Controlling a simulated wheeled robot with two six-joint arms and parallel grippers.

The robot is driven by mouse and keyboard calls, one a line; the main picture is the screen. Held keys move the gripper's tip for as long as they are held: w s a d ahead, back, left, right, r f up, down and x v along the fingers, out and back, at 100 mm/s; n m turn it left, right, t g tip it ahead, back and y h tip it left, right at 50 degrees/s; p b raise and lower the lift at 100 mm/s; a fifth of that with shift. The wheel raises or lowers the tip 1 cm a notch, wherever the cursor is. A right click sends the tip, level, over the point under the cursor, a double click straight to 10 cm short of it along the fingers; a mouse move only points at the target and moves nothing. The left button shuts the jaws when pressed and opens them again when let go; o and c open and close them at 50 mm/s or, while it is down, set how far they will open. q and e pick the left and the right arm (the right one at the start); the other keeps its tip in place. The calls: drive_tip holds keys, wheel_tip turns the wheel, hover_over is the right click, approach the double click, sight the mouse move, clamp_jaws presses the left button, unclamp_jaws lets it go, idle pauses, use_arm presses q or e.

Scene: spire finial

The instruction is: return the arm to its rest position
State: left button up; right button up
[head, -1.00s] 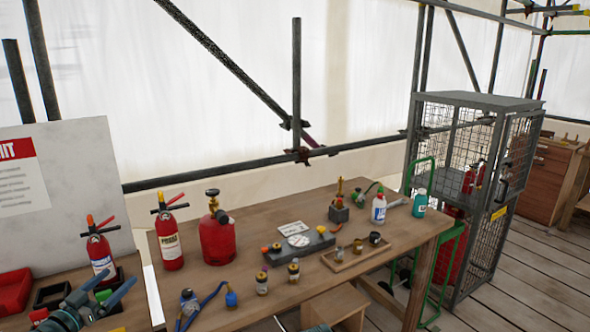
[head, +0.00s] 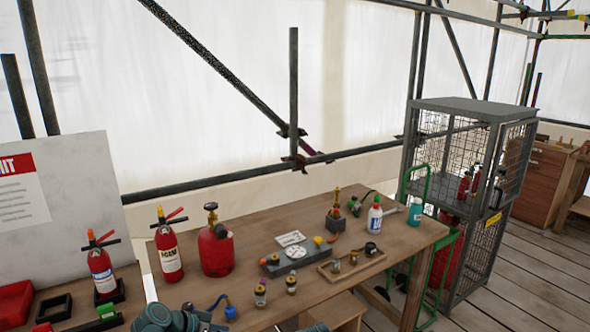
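My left arm (head: 165,318) comes in at the bottom edge, left of the middle, in front of the workbench. Its gripper end is bunched up at the edge of the picture, and its fingers cannot be made out clearly. I see nothing clearly held there. A small grey-green sliver shows at the bottom edge near the middle and may be part of my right arm; the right gripper itself does not show.
The wooden workbench (head: 262,232) carries a red cylinder (head: 216,251), a red extinguisher (head: 169,250), a grey fixture (head: 297,258) and a small wooden tray (head: 352,267). Another extinguisher (head: 102,270) stands left. A mesh cage (head: 465,195) and green trolley (head: 419,240) stand right.

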use_arm(q)
drive_tip(key=s+d+n+g+y+p, duration=0.1)
drive_tip(key=s+d+g+y+p, duration=0.4)
drive_tip(key=s+d+y, duration=0.4)
drive_tip(key=shift+s+d+f+g, duration=0.55)
drive_tip(key=shift+s+d, duration=0.25)
drive_tip(key=shift+s, duration=1.85)
drive_tip(key=shift+r, duration=0.1)
